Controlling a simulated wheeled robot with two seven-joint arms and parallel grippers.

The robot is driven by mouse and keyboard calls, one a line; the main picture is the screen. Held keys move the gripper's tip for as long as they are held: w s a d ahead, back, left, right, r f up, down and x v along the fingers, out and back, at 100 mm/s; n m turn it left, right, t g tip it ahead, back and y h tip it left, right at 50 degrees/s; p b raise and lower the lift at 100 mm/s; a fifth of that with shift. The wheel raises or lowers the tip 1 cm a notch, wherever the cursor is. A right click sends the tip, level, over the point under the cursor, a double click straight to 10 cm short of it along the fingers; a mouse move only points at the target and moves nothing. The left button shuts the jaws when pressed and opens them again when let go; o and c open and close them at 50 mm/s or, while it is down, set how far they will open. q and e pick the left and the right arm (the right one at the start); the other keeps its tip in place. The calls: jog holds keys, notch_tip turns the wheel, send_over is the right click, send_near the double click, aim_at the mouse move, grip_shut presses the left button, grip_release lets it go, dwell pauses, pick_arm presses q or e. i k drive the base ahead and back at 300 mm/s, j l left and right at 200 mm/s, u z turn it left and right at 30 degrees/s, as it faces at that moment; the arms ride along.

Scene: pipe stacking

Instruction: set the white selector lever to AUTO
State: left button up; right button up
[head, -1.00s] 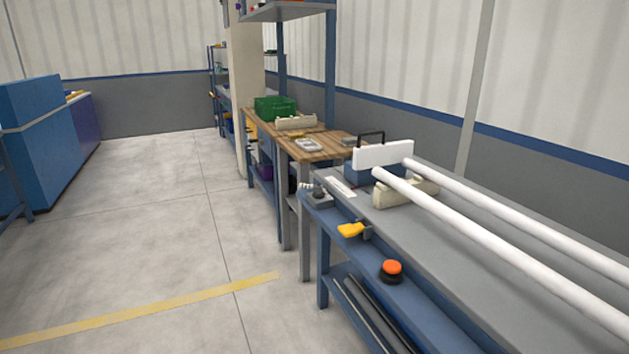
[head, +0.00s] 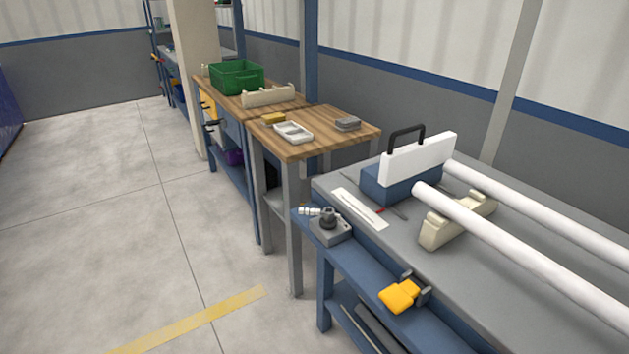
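The white selector lever (head: 312,211) sticks out to the left from a dark round knob (head: 327,218) on a small grey box (head: 330,231). No AUTO marking is readable at this size. A white label strip (head: 360,209) lies on the bench top just right of the box, its print too small to read. Neither of my grippers is in view.
A yellow lever or pedal (head: 400,295) sits on the blue ledge (head: 362,268). White pipes (head: 520,260) rest on a cream cradle (head: 435,235), by a blue block with a white plate (head: 415,158). A wooden table (head: 320,146) stands behind. The floor on the left is clear.

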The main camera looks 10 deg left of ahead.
aim_at(328, 212)
jog(key=i+j+z, duration=0.15)
jog(key=i+j, duration=0.25)
jog(key=i+j+z, duration=0.15)
jog(key=i+j, duration=0.2)
jog(key=j, duration=0.15)
jog(key=i+j+z, duration=0.15)
jog(key=i+j, duration=0.2)
jog(key=j, duration=0.15)
